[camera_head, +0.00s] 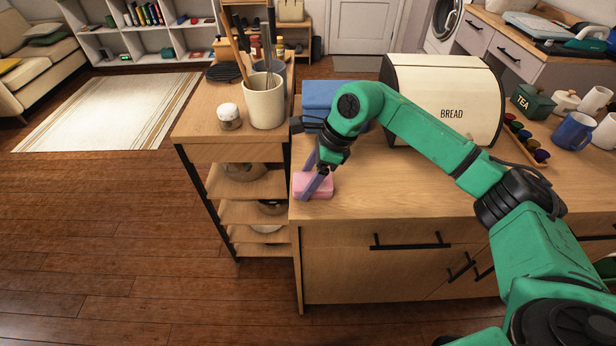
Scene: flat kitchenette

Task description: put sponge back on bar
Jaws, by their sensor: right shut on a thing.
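The pink sponge (325,187) is at the left front corner of the wooden counter (400,195). My right gripper (314,184) reaches down over it from above, with its fingers around the sponge, shut on it. Whether the sponge rests on the counter or is slightly raised, I cannot tell. My left gripper is not in view. I cannot make out a bar for the sponge in this view.
A bread box (445,100) stands behind my right arm, with a blue object (322,95) left of it. A utensil crock (264,105) and a small white-topped jar (229,116) stand on the shelf unit to the left. Mugs (573,132) are at the right. The front middle counter is clear.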

